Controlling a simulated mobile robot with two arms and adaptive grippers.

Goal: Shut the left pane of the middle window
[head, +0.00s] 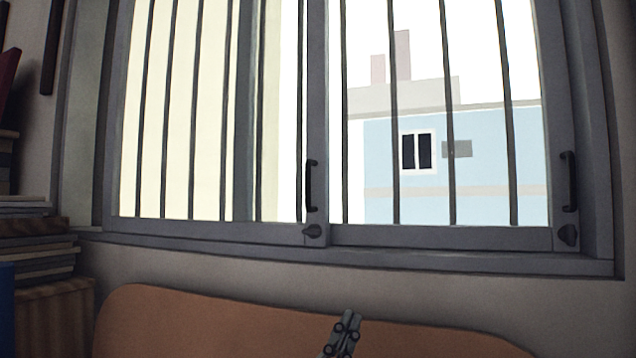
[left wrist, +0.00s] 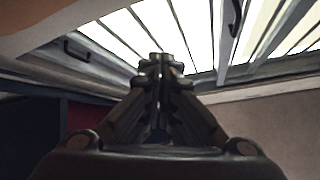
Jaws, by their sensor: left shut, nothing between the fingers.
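A grey-framed window (head: 420,236) with dark vertical bars fills most of the head view. I cannot tell whether an open gap shows beside this pane. My left gripper (head: 351,317) is shut and empty, low in front of the window, below the sill and apart from the handle. In the left wrist view its fingertips (left wrist: 161,66) meet, and two handles show beyond, one at left (left wrist: 77,50) and one at upper right (left wrist: 235,18). My right gripper is out of view.
A second handle (head: 569,181) is on the window's right side. A brown rounded padded back (head: 210,325) runs below the window. Stacked books (head: 38,250) stand at the left. The space before the glass looks clear.

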